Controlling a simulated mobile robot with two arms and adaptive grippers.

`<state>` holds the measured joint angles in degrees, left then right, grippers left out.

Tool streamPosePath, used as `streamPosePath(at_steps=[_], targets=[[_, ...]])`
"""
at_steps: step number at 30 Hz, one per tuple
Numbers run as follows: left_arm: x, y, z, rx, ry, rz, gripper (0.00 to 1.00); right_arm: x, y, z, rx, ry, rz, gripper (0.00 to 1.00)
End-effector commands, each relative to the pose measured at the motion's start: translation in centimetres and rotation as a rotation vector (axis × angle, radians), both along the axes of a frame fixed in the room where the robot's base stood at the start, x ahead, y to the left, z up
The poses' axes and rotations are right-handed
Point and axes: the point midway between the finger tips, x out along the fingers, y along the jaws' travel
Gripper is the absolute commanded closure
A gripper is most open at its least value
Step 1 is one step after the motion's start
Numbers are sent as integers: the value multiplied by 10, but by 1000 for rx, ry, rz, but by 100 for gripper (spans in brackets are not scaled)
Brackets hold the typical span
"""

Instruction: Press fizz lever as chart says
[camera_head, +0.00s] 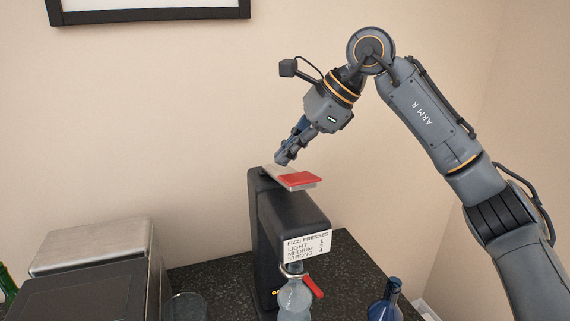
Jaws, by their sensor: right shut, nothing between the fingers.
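The black fizz machine (285,225) stands upright on the dark counter. Its lever (299,180) is a flat pale plate with a red pad on top of the machine. A white chart (306,246) on the machine's front is headed "FIZZ: PRESSES" and lists light, medium and strong, each with a small number; light looks like 1. A clear bottle (294,298) is under the machine's nozzle, its lower part cut off by the frame. My right gripper (283,161) is shut and empty, pointing down just over the lever's back end; I cannot tell whether it touches. My left gripper is out of view.
A metal-topped dark appliance (95,250) stands at the left, with a glass (187,307) beside it. A blue bottle (386,302) stands to the right of the machine. A green bottle (6,284) is at the left edge. Bare counter (352,268) shows right of the machine.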

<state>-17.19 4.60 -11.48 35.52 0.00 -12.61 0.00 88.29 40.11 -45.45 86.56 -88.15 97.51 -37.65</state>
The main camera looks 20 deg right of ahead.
Motion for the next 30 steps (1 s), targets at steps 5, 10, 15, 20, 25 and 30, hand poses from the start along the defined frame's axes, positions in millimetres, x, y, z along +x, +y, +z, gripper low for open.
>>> streamPosePath(at_steps=[5,10,15,20,25,30], targets=[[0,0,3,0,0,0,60,1,0,3,0,0,1,100],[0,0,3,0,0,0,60,1,0,3,1,-2,1,100],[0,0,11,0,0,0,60,2,0,11,0,-2,1,100],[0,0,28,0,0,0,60,6,0,28,1,-2,1,100],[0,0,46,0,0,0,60,10,1,45,1,-1,1,100],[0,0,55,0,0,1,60,13,1,53,1,-1,1,100]])
